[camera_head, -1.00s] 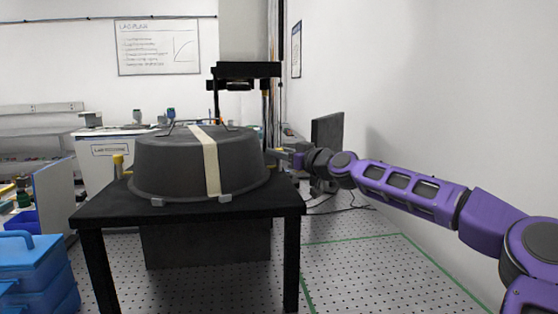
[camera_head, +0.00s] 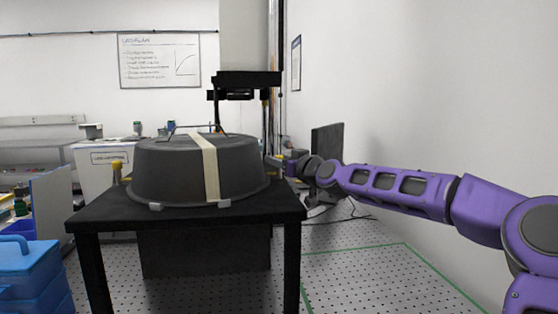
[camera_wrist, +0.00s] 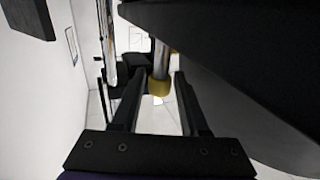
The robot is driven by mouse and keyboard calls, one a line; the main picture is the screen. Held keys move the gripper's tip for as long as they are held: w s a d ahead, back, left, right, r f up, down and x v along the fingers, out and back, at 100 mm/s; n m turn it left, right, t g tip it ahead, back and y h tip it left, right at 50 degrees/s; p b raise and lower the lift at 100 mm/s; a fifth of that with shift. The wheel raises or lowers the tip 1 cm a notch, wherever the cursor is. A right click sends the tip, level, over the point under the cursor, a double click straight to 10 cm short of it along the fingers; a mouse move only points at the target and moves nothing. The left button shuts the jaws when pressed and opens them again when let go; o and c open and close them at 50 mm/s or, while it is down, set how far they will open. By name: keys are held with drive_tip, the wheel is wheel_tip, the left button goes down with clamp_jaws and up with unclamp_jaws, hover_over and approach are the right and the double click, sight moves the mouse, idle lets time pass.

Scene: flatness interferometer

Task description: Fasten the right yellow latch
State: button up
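The right yellow latch (camera_wrist: 160,86) shows in the wrist view as a yellow collar at the end of a pale metal post. My gripper (camera_wrist: 160,96) is open, with one dark finger on each side of the latch. I cannot tell whether either finger touches it. In the head view my gripper (camera_head: 287,167) is at the right side of the dark round cover (camera_head: 165,172). The right latch is mostly hidden there. The other yellow latch (camera_head: 117,166) stands upright at the cover's left.
The cover sits on a black table (camera_head: 110,215), with a pale strip (camera_head: 210,165) across it. A dark column head (camera_head: 245,85) stands behind. A dark monitor (camera_head: 327,142) is behind my arm. Blue boxes (camera_head: 25,265) are at lower left. The right wall is close to my arm.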

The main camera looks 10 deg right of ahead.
drive_tip(key=v, duration=1.7)
drive_tip(key=shift+s, duration=0.25)
drive_tip(key=shift+f, duration=0.1)
